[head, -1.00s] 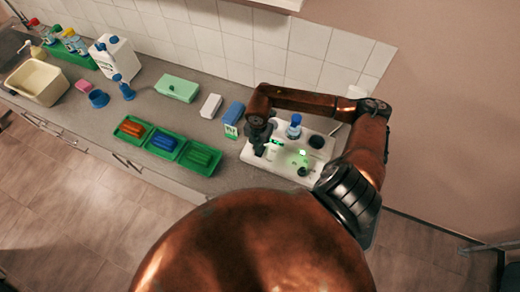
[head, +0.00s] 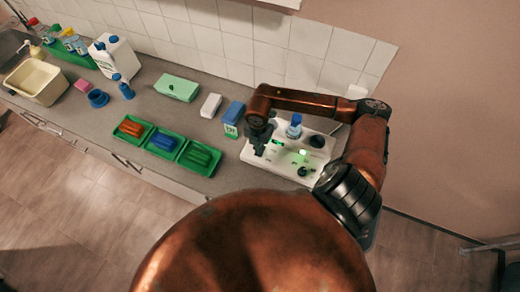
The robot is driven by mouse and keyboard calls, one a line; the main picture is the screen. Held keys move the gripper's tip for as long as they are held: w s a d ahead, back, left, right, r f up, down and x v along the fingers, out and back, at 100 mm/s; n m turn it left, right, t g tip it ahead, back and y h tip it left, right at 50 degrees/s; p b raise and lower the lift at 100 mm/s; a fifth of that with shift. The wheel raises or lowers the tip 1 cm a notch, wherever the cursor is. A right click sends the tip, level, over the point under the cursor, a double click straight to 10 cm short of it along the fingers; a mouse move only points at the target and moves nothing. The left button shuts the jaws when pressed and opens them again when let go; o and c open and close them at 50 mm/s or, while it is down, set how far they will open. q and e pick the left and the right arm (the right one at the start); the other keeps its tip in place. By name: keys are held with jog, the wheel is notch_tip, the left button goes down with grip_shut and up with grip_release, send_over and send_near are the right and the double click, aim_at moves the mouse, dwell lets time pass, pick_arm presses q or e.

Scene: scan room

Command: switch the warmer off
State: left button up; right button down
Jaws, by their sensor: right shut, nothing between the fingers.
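The warmer (head: 286,172) is a white flat unit at the right end of the counter. Its top has a lit green display, a glowing green light (head: 303,153) and a dark knob (head: 302,171). A blue-capped bottle (head: 294,127) and a dark round well (head: 317,141) are at its back. My right gripper (head: 260,150) is shut and empty, pointing down over the left part of the warmer, beside the display. I cannot tell whether its tips touch the surface. My left gripper is not in view.
Left of the warmer stand a blue and green box (head: 233,117) and a white block (head: 211,105). Three green trays (head: 203,158) hold red, blue and green items. A green box (head: 177,88), a white jug (head: 117,60) and a cream basin (head: 37,82) are farther left.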

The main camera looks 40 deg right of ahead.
jog(key=shift+f+b, duration=0.55)
jog(key=shift+f, duration=0.2)
jog(key=shift+r, duration=0.15)
jog(key=shift+r+p, duration=2.15)
jog(key=shift+r, duration=1.3)
jog(key=shift+a+f, duration=0.1)
